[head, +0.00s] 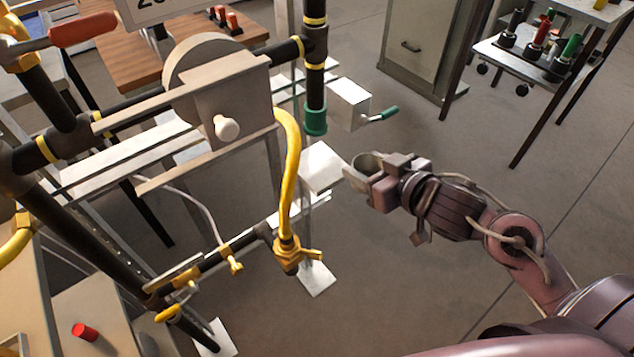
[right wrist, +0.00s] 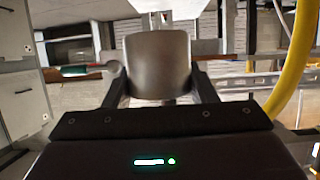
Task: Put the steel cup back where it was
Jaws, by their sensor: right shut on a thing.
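The steel cup (head: 364,163) is a dull grey, rounded vessel, seen small in the head view at the end of my right arm. My right gripper (head: 362,180) is shut on it, to the right of the pipe stand and clear of the floor. In the right wrist view the cup (right wrist: 157,62) sits upright in the picture between the two dark fingers of the right gripper (right wrist: 160,92). Its inside is hidden there. My left gripper is not in view.
Just left of the cup are a white box (head: 348,104) with a green-handled lever (head: 382,115), a green-ended vertical pipe (head: 315,118) and a yellow hose (head: 290,180). A tool cart (head: 500,60) stands at the back right. The floor (head: 560,200) around my right arm is open.

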